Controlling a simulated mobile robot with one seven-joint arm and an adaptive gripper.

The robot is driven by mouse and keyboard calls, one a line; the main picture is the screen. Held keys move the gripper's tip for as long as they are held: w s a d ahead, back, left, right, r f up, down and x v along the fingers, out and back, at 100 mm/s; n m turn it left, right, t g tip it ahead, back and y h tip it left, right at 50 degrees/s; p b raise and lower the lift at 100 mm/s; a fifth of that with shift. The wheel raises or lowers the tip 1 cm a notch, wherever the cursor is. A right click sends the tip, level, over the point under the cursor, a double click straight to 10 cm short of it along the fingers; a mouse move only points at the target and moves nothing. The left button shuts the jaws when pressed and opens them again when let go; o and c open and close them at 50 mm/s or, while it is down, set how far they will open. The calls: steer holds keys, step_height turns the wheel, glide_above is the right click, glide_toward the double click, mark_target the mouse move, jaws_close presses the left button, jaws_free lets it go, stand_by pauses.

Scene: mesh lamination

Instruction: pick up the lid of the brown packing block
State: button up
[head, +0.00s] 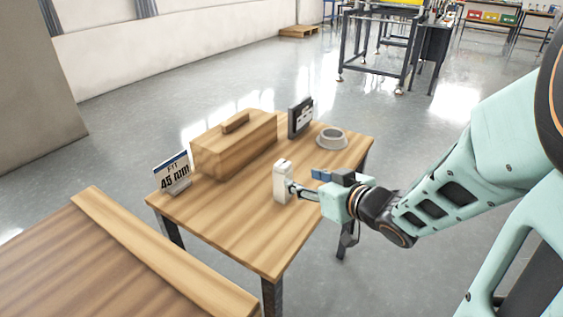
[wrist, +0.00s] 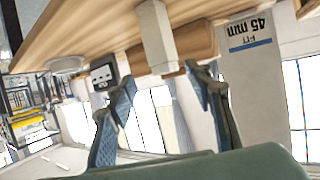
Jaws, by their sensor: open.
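The brown wooden packing block (head: 228,157) stands at the back of the small wooden table. Its lid (head: 254,126) is on top, with a raised bar handle (head: 235,122); I cannot make out the seam between lid and block. My gripper (head: 304,181) is open at the table's right side, apart from the block and to its front right. In the wrist view, which is upside down, my two blue fingers (wrist: 159,77) are spread. The brown block (wrist: 196,43) shows beyond them, partly hidden by a white upright block.
The white upright block (head: 283,182) stands close by my fingertips, between them and the packing block. A sign (head: 172,173) stands left, a dark framed card (head: 300,118) and grey round dish (head: 332,138) at the back right. The table's (head: 250,235) front is clear.

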mark_target(286, 174)
steer(key=p+x, duration=0.2)
steer(key=p, duration=0.4)
steer(key=shift+w+a, duration=0.25)
steer(key=shift+w, duration=0.05)
steer(key=shift+f+b+x, duration=0.25)
steer(key=shift+b+x, duration=0.4)
steer(key=shift+x, duration=0.55)
steer(key=b+x, duration=0.1)
steer(key=x, duration=0.4)
steer(key=shift+w+a+f+b, duration=0.1)
steer(key=shift+a+b, duration=0.2)
steer(key=shift+b, duration=0.05)
jaws_close()
